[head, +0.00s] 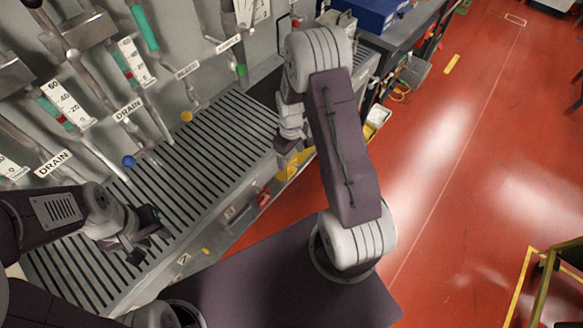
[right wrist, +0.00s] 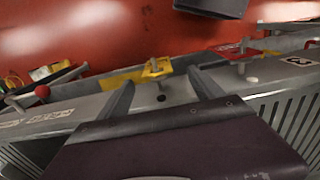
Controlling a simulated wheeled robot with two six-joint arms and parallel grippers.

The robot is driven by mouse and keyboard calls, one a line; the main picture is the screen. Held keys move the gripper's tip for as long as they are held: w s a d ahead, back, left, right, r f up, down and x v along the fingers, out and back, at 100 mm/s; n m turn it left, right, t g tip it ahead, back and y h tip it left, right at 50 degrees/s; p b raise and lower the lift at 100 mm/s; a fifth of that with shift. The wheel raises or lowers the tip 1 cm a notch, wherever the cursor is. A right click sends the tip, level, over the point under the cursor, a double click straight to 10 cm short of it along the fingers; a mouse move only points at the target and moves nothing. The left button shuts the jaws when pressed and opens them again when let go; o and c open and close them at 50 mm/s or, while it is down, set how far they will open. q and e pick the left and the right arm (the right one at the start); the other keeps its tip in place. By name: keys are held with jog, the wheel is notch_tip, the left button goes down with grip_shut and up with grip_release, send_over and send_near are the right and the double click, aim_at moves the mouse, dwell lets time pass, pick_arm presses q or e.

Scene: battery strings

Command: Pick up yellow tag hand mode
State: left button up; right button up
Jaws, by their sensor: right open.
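A yellow tag (right wrist: 157,68) hangs at a small knob on the front edge of the grey bench in the right wrist view. My right gripper (right wrist: 162,92) is open and empty, with its two fingers on either side of the tag and apart from it. In the head view my right gripper (head: 284,157) is over the bench's front edge, and yellow (head: 298,163) shows just beside it, partly hidden by the arm. My left gripper (head: 146,238) is open and empty over the slatted bench top at the left.
A red tag (right wrist: 237,52) hangs along the same edge, with a red knob (right wrist: 42,91) at the other side. The slatted bench (head: 205,135) has pipes and gauges behind it. A blue bin (head: 362,14) stands at the back. The red floor (head: 450,150) is mostly clear at right.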

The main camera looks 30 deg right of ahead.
aim_at(292, 166)
jog(key=f, duration=0.9)
jog(key=shift+w+d+f+p, duration=0.1)
jog(key=shift+w+d+p, duration=0.15)
jog(key=shift+p, duration=0.1)
jog(key=shift+s, duration=0.1)
jog(key=c, duration=1.4)
